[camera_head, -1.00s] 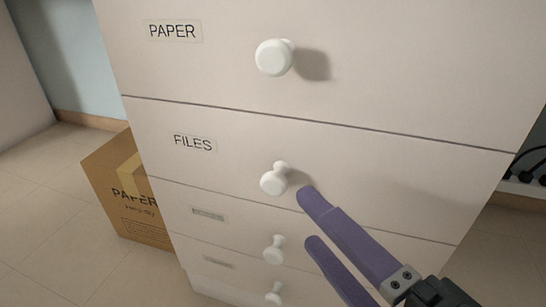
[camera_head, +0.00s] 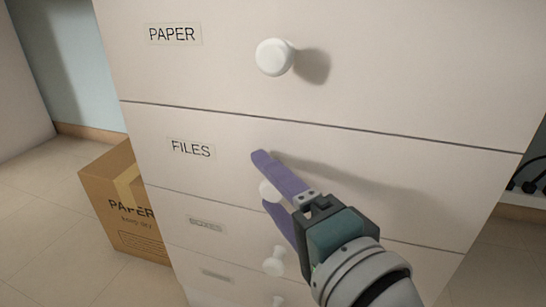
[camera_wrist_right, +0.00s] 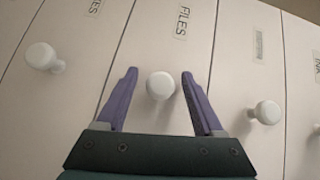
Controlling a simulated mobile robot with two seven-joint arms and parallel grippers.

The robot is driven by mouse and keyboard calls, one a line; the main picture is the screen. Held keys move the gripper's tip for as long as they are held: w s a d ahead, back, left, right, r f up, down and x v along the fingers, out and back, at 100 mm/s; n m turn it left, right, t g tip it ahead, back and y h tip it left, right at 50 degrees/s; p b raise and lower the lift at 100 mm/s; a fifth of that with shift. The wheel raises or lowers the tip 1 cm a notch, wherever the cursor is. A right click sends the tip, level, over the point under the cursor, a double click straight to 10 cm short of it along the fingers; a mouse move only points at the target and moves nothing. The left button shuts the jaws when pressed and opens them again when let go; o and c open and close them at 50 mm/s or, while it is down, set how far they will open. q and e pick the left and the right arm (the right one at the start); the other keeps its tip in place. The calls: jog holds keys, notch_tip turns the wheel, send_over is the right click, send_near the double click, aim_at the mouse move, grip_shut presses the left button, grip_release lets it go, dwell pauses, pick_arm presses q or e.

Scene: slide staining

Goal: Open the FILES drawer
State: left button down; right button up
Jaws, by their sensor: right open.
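The FILES drawer (camera_head: 350,175) is the second from the top of a pale cabinet and looks flush with its neighbours. Its white round knob (camera_head: 268,190) is partly hidden behind my right gripper (camera_head: 262,178) in the head view. In the right wrist view, the knob (camera_wrist_right: 160,86) sits between the two spread purple fingers of my right gripper (camera_wrist_right: 159,82), with a gap on each side. The gripper is open. My left gripper is not in view.
The PAPER drawer (camera_head: 420,60) with its white knob (camera_head: 274,57) is above. Lower drawers with knobs (camera_head: 274,262) are below. A cardboard box (camera_head: 125,205) stands on the floor left of the cabinet. Dark items (camera_head: 530,175) show at the right edge.

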jog(key=shift+c, duration=0.3)
grip_shut()
dwell(1.0)
